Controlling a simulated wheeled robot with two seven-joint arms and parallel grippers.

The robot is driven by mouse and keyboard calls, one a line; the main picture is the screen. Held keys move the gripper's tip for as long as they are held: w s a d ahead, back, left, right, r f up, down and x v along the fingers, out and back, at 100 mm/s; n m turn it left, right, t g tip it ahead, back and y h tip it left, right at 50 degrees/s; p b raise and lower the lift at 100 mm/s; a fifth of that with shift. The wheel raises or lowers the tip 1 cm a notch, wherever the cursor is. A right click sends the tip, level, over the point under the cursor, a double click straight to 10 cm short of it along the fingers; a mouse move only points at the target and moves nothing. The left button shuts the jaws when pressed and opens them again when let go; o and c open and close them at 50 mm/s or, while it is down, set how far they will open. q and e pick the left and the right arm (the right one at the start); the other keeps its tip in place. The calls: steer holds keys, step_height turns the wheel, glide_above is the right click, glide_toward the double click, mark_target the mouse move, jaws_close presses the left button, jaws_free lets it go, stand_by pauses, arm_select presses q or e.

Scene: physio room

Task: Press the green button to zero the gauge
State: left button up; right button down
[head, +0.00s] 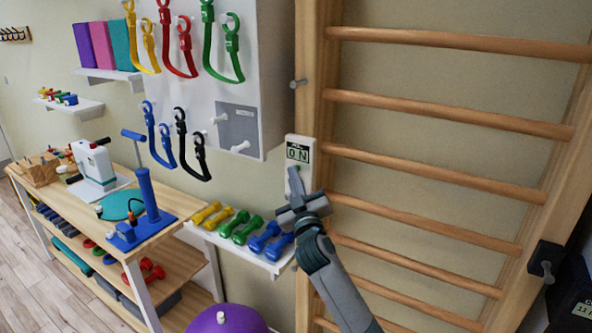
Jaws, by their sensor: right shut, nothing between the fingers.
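The gauge (290,145) is a small white box on the left post of the wooden wall bars in the head view. Its display (298,153) shows dark characters that look like "0 N". My right gripper (294,176) is shut and empty, with its fingertips pointing up at the lower part of the gauge. The fingers cover much of that lower face, so the green button is mostly hidden there. I cannot tell whether the fingertips touch it. My left gripper is not in view.
Wooden wall bars (450,121) fill the right side. A white shelf (232,245) with colored dumbbells stands left of my right arm. A wooden table (160,232) with devices is further left. Resistance bands hang on a white panel (262,80). A purple ball (228,321) is at the bottom.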

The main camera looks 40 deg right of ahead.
steer(key=shift+a, duration=0.1)
steer(key=shift+s+a, duration=0.35)
steer(key=shift+a, duration=0.35)
steer(key=shift+a, duration=0.1)
steer(key=shift+s+a, duration=0.3)
steer(key=shift+a, duration=0.45)
steer(key=shift+s+a, duration=0.35)
steer(key=shift+a, duration=0.35)
steer(key=shift+s+a, duration=0.3)
steer(key=shift+a, duration=0.45)
steer(key=shift+f, duration=0.15)
